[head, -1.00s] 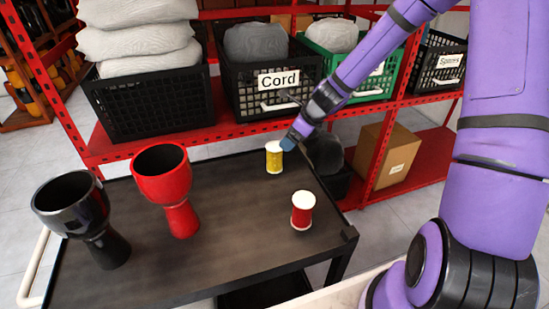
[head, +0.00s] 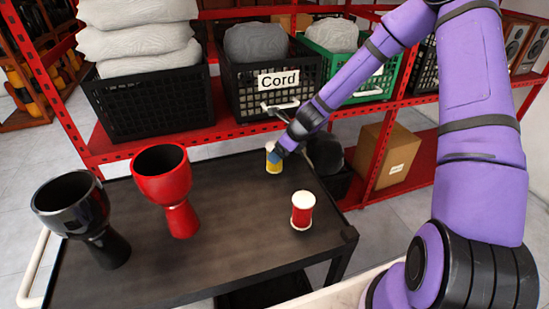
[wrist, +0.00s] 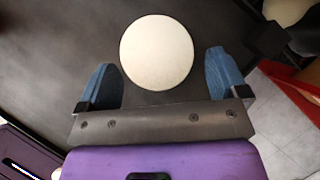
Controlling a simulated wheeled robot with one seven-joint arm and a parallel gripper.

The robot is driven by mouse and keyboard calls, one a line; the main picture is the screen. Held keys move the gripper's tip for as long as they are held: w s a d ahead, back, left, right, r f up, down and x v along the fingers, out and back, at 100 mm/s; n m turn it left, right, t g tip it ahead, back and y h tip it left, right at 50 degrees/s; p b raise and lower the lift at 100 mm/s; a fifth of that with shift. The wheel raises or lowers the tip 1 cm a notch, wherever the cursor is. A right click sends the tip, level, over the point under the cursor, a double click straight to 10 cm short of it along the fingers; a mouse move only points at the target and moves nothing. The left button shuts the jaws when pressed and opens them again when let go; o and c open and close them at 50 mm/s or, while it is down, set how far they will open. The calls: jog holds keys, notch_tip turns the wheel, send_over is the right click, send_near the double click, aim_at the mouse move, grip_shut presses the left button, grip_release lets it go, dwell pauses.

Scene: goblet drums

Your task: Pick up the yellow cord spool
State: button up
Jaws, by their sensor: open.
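The yellow cord spool (head: 273,165) stands upright near the back edge of the dark cart top (head: 225,225), with white ends. My gripper (head: 277,151) is at the spool in the head view and partly covers its upper part. In the wrist view, the spool's round white top (wrist: 157,52) lies just ahead of and between the two blue fingertips of my gripper (wrist: 162,80). The fingers are apart, with a gap on each side of the spool. Whether the spool is fully between them is hard to tell.
A red spool (head: 303,211) stands nearer on the cart's right side. A red goblet drum (head: 163,178) and a black goblet drum (head: 78,210) stand on the left. A red shelf behind holds a black crate labelled Cord (head: 238,92) and a green crate (head: 385,80).

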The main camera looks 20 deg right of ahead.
jog(key=shift+x, duration=1.2)
jog(key=c, duration=1)
jog(key=shift+c, duration=0.3)
jog(key=shift+r, duration=0.2)
